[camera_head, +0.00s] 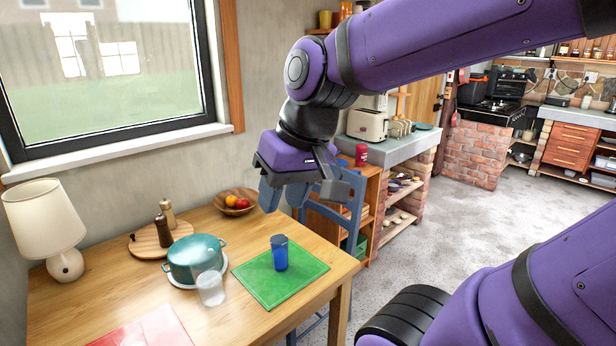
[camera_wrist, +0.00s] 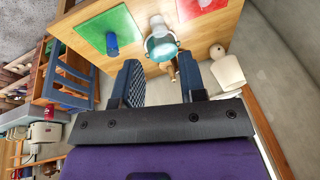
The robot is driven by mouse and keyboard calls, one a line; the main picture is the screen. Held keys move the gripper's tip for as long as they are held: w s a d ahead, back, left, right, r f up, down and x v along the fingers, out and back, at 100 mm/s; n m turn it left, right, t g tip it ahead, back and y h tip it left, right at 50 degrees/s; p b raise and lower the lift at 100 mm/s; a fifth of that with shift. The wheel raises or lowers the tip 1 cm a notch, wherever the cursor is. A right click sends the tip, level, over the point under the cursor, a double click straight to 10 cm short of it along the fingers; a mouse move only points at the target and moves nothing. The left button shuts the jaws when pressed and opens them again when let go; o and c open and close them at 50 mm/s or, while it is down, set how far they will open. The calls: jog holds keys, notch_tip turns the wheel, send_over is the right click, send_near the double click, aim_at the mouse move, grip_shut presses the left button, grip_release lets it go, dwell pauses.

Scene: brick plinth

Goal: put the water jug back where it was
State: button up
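My gripper (camera_head: 300,192) is open and empty, high above the far right part of the table; its two fingers stand apart in the wrist view (camera_wrist: 157,72). A blue tumbler-like vessel (camera_head: 279,253) stands upright on the green mat (camera_head: 262,284), below my gripper; it also shows in the wrist view (camera_wrist: 112,45). A clear, pale vessel (camera_head: 210,288) stands just left of the green mat, in front of the teal pot. I cannot tell for sure which of these is the water jug; neither shows a clear handle or spout.
The teal pot (camera_head: 194,258) sits on a white plate. A fruit bowl (camera_head: 234,203), a lamp (camera_head: 45,225) and a red mat (camera_head: 150,330) are on the table. A blue chair (camera_head: 349,212) stands at its right end.

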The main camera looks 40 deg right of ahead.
jog(key=s+d+r+n+t+h, duration=0.1)
jog(key=s+d+r+t, duration=0.1)
jog(key=r, duration=0.1)
jog(key=shift+s+d+h, duration=0.3)
jog(key=shift+h, duration=0.1)
jog(key=shift+a+f, duration=0.1)
jog(key=shift+a, duration=0.05)
